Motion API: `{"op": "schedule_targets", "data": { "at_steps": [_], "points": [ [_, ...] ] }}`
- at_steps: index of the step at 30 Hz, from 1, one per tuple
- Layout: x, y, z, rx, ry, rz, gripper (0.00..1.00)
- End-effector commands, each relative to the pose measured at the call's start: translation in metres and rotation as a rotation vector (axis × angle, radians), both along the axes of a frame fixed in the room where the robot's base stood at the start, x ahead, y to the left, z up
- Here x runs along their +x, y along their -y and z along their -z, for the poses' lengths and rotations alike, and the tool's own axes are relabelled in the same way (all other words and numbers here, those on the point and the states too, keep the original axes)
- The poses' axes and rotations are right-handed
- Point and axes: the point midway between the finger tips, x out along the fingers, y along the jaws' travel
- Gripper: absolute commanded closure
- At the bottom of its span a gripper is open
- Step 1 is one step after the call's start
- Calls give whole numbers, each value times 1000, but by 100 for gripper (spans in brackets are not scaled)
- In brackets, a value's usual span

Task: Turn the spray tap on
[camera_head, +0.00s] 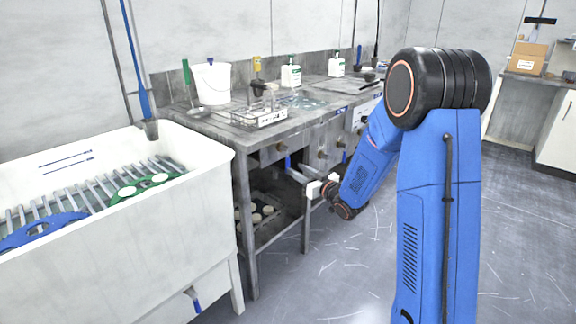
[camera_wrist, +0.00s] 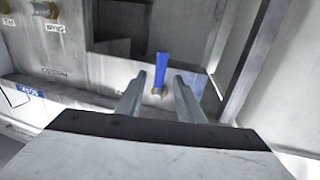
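A blue tap lever (camera_wrist: 160,72) on a brass base stands on the bench's front panel, between and just beyond my fingertips in the wrist view. A blue lever (camera_head: 288,163) also shows beside my fingertips in the head view. My gripper (camera_head: 298,174) is open, with a gap between its two fingers; the wrist view shows the gripper (camera_wrist: 158,82) on both sides of the lever. I cannot tell whether the fingers touch it. Brass fittings (camera_wrist: 45,9) and small labels (camera_wrist: 58,28) sit at the upper left of the wrist view; the lettering is hard to read.
The bench (camera_head: 225,130) carries a white bucket (camera_head: 212,84), a wire rack (camera_head: 262,115) and bottles (camera_head: 291,75). A white sink tub (camera_head: 150,225) with racks stands at left. The bench's lower shelf holds pale round items (camera_head: 256,217). The floor at right is clear.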

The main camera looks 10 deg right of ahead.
Motion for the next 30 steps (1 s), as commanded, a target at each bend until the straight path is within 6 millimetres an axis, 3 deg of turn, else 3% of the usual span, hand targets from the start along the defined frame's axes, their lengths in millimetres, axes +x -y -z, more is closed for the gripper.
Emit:
{"op": "schedule_targets", "data": {
  "at_steps": [6,12,25,30],
  "points": [
    [34,-17,1,0,-1,-2,66],
    [54,-25,0,0,-1,-1,66],
    [61,-29,1,0,-1,0,66],
    [61,-29,1,0,-1,0,100]
  ]
}}
